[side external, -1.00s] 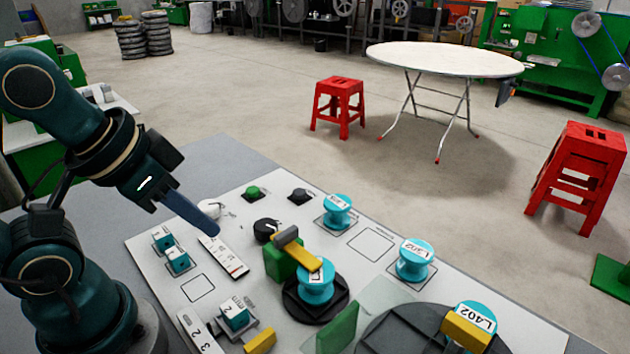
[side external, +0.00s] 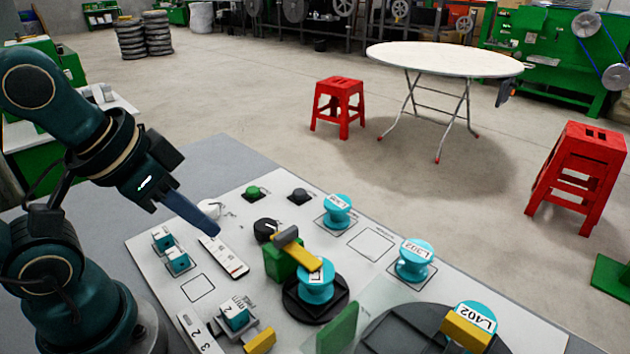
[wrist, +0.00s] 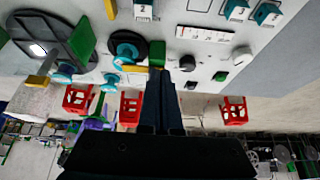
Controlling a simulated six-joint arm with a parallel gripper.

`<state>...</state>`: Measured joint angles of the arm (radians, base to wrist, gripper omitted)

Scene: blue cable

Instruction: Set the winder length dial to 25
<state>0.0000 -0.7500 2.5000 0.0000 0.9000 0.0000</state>
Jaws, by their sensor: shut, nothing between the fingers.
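A black dial (side external: 266,230) and a white dial (side external: 209,209) sit on the light panel (side external: 165,287). The lettering is too small to tell which is the length dial or what either is set to. In the wrist view the black dial (wrist: 187,63) is just right of my fingertips and the white dial (wrist: 242,56) is farther right. My gripper (side external: 213,231) is shut and empty, its fingers tilted down over the panel near the white dial and the long marked strip (side external: 224,257). It also shows in the wrist view (wrist: 161,73). I see no contact with either dial.
A green block with a yellow arm (side external: 282,262) and a blue spool (side external: 317,280) stand close to the black dial. Green (side external: 253,191) and black (side external: 300,196) buttons lie behind. More blue spools (side external: 415,259) stand to the right. Small blue-topped blocks (side external: 177,261) are at left.

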